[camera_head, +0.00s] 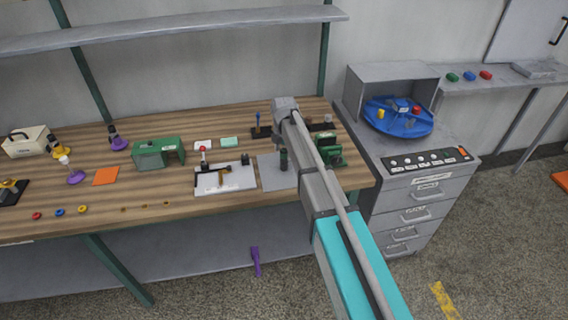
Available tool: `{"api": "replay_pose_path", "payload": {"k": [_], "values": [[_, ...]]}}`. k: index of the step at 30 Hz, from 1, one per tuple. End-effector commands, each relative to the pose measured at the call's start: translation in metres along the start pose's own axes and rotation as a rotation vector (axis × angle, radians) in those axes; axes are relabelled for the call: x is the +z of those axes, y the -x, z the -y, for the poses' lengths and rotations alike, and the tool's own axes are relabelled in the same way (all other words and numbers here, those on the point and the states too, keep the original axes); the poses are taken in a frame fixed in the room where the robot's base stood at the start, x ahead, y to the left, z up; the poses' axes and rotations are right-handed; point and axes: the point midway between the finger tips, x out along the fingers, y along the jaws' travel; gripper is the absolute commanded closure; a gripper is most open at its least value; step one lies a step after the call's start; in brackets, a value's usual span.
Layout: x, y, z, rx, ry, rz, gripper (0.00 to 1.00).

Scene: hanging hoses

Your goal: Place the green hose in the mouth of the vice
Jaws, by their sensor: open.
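A green vice-like device (331,158) stands near the right end of the workbench, partly hidden behind my arm. Its mouth is not clear from here. I cannot identify the green hose with certainty. A short dark green upright piece (284,160) stands by the grey plate, close to my arm's left side; I cannot tell if it is a hose. My grey arm reaches across the bench's right part, and no gripper fingers can be made out.
A grey cabinet (408,192) with a blue turntable (398,122) stands right. A purple piece (255,261) shows below the bench.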

Motion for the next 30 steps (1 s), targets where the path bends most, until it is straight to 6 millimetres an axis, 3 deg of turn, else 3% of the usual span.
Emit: {"api": "replay_pose_path", "payload": {"k": [13,30], "values": [[0.002,-0.036,0.0,0.0,0.0,0.0,0.19],[0.002,-0.04,0.0,0.0,0.0,0.0,0.19]]}}
